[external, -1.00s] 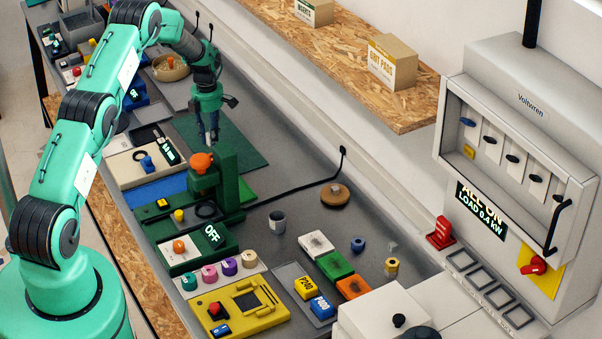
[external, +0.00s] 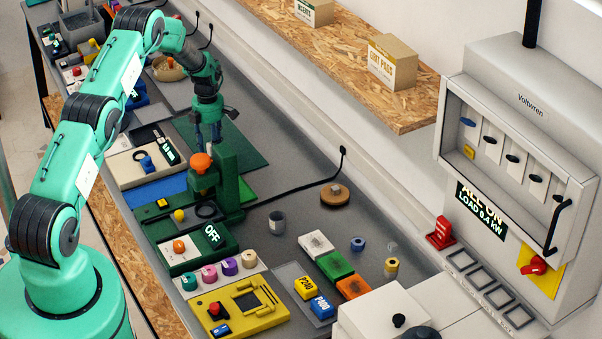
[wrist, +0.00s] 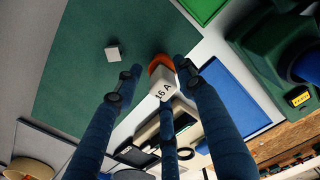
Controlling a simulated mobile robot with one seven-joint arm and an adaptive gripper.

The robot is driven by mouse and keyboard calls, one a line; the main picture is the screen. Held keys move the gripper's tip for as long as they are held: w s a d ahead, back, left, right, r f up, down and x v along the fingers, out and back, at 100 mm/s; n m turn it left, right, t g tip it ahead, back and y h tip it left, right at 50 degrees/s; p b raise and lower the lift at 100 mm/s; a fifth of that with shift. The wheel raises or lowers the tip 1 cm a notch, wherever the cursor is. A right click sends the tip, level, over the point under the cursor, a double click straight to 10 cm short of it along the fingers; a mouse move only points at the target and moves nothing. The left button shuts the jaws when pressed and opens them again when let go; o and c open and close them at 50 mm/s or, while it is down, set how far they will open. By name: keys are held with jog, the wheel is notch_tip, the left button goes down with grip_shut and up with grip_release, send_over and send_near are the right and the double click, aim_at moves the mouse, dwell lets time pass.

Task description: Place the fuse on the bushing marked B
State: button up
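A pale block marked 16 A (wrist: 162,88), which I take as the fuse, shows in the wrist view with an orange part at its far end. My gripper (wrist: 158,72) has its blue fingers spread around this block, with a gap on the left side; the right finger appears very close. I cannot tell whether the block is between the fingers or just below them. I cannot make out a bushing marked B.
A dark green mat (wrist: 75,75) carries a small grey cube (wrist: 112,53). The pale instrument (external: 130,175) sits left of my gripper. The press stands close in front. Coloured spools (external: 229,266), a yellow fixture (external: 262,315) and several small blocks crowd the near bench.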

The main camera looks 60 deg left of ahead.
jog(key=shift+r, duration=0.1)
dwell(0.3)
notch_tip(320, 180, up, 12)
jog(key=b, duration=0.1)
jog(key=shift+b, duration=0.4)
dwell(0.3)
dwell(0.6)
jog(key=shift+r, duration=0.15)
